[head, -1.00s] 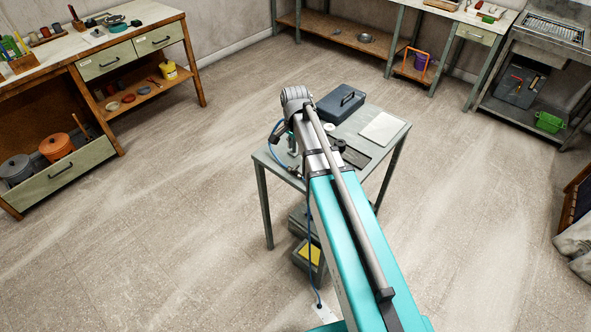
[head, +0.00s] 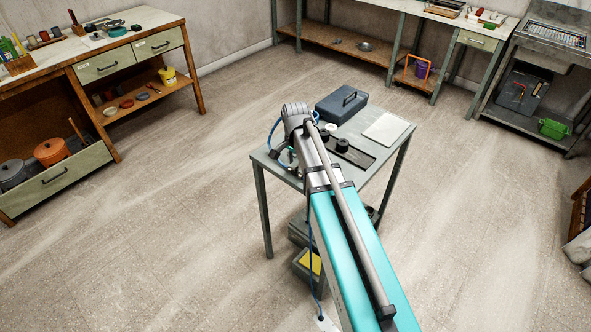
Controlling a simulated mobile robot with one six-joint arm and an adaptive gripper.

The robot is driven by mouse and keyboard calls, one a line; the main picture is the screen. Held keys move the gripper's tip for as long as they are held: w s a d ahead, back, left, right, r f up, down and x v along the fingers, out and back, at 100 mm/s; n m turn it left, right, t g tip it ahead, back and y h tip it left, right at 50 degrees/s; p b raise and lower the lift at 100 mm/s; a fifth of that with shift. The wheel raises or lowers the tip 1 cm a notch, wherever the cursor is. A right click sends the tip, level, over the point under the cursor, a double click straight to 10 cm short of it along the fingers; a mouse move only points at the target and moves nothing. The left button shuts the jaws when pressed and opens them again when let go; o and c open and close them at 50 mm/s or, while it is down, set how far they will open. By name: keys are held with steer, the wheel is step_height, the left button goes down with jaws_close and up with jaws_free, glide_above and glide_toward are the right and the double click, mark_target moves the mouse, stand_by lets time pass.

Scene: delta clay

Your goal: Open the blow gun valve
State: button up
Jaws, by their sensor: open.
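My arm's grey wrist (head: 298,112) reaches over the near left part of the small grey table (head: 263,153). My gripper cannot be made out; the wrist and forearm hide the space below. A thin blue hose (head: 271,133) loops at the left of the wrist, over the table's left edge. Blue line (head: 312,262) also hangs down in front of the table towards the floor. Small dark parts show beside the wrist, too small to identify. The blow gun and its valve cannot be clearly told apart here.
On the table are a dark blue toolbox (head: 341,104), a pale sheet (head: 389,129) and small black round parts (head: 342,145). A grey and yellow box (head: 308,265) is under it. Benches line the walls; the floor around the table is clear.

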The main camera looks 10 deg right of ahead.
steer(key=shift+f+b, duration=0.5)
steer(key=shift+f, duration=0.25)
jaws_close()
steer(key=shift+a, duration=0.15)
